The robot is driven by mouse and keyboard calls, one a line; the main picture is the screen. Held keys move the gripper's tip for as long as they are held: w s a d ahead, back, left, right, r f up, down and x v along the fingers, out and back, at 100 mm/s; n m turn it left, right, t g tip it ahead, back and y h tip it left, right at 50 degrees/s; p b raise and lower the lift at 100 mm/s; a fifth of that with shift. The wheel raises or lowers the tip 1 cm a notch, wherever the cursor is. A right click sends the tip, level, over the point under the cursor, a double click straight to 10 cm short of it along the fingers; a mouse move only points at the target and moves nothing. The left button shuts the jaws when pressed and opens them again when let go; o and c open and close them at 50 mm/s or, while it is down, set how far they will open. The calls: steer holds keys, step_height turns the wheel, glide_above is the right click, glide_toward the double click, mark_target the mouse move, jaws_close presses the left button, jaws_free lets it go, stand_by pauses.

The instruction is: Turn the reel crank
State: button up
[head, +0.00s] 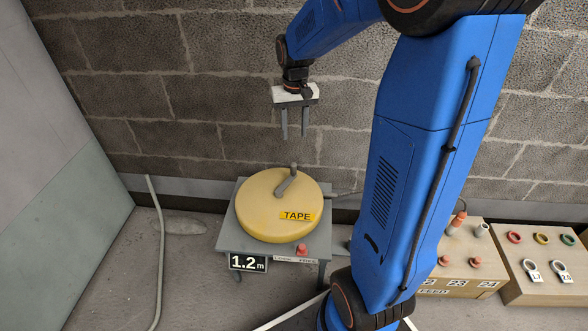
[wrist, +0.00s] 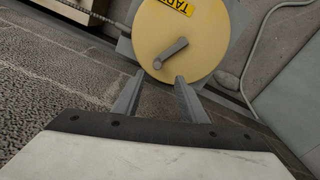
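A round yellow reel (head: 262,215) marked "TAPE" lies flat on a grey stand. Its grey crank (head: 286,184) sits on top, with an upright handle at the arm's far end. In the wrist view the reel (wrist: 205,22) and its crank (wrist: 171,53) show just beyond my fingertips. My gripper (head: 294,137) points down, above and behind the crank, apart from it. The two fingers are spread and nothing is between them. The wrist view also shows my open fingers (wrist: 159,82) with a clear gap.
The grey stand (head: 228,238) carries a "1.2 m" sign (head: 248,262) and a red knob (head: 301,249). A block wall (head: 150,90) stands close behind. Tan boxes (head: 545,290) with plugs and rings are at the right. A pale hose (head: 160,240) runs on the floor at the left.

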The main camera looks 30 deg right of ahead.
mark_target(294, 164)
steer(key=f, duration=0.6)
steer(key=w+f, duration=0.1)
steer(key=f, duration=0.6)
steer(key=w+d+f, duration=0.1)
steer(key=f, duration=0.5)
steer(key=shift+w+f, duration=0.25)
steer(key=shift+f, duration=0.1)
jaws_close()
